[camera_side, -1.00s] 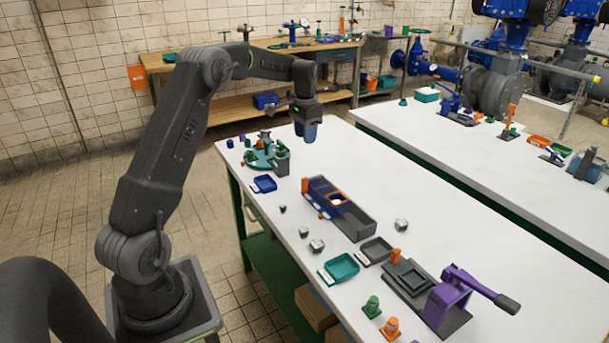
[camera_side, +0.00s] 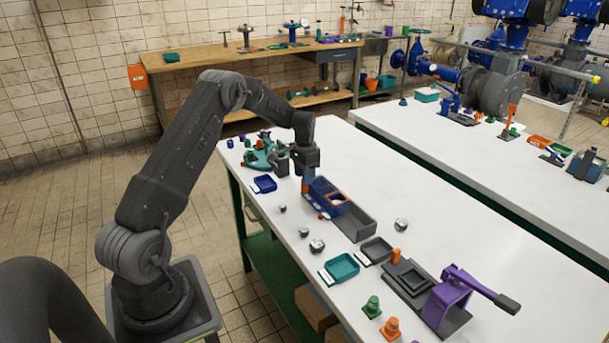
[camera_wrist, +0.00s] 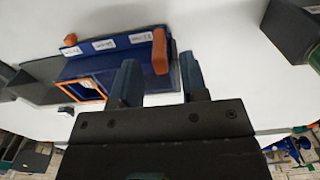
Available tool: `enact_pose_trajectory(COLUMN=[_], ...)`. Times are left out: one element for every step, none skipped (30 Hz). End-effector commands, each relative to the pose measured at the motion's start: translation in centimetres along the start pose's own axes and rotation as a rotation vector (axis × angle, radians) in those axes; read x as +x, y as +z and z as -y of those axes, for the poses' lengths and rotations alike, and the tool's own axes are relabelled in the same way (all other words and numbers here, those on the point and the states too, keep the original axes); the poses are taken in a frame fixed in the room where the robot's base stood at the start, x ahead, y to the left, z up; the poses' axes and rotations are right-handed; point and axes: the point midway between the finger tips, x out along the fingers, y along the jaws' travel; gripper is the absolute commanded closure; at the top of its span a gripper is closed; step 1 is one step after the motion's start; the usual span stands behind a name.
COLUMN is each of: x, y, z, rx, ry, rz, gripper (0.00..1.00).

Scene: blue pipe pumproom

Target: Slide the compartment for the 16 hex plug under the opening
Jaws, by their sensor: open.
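The dark blue slider box (camera_side: 319,187) lies on the white table in a long grey tray (camera_side: 358,226). It has an orange-framed opening (camera_side: 337,198), which also shows in the wrist view (camera_wrist: 84,89). Several white labels (camera_wrist: 103,45) run along the blue part's side, too small to read. An orange handle (camera_wrist: 159,51) stands out near one end. My gripper (camera_side: 309,180) is low at the far end of the blue part. In the wrist view its blue fingers (camera_wrist: 160,80) are apart, below the orange handle in the picture, with nothing clearly between them. The plug compartments are hidden.
A blue tray (camera_side: 264,184) and a green fixture (camera_side: 262,157) stand left of my gripper. Small metal hex pieces (camera_side: 317,246) lie in front. A teal tray (camera_side: 341,267), a dark tray (camera_side: 376,250) and a purple lever press (camera_side: 446,302) stand nearer. The table's right side is mostly clear.

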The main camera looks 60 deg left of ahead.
Motion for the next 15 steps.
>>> enact_pose_trajectory(x=[0.19,0.25,0.29,0.31,0.31,0.31,0.3,0.3,0.29,0.29,0.28,0.28,0.28,0.27,0.27], y=[0.0,-0.01,-0.01,-0.01,-0.01,-0.01,-0.01,-0.01,-0.01,-0.01,-0.01,-0.01,-0.01,-0.01,-0.01], z=[0.0,0.0,0.01,0.01,0.01,0.01,0.01,0.0,0.0,0.0,0.0,0.0,0.01,0.01,0.01], rx=[0.0,0.0,0.0,0.0,0.0,0.0,0.0,0.0,0.0,0.0,0.0,0.0,0.0,0.0,0.0], ry=[0.0,0.0,-0.001,-0.001,-0.001,-0.001,-0.001,-0.001,-0.001,-0.001,-0.001,-0.001,0.0,0.0,0.0], rz=[0.0,-0.001,-0.001,-0.001,-0.001,-0.001,-0.001,-0.001,-0.001,-0.001,-0.001,-0.001,-0.001,-0.001,-0.001], gripper=[0.6,0.6,0.6,0.6,0.6,0.6,0.6,0.6,0.6,0.61,0.64,0.68,0.71,0.74,0.78])
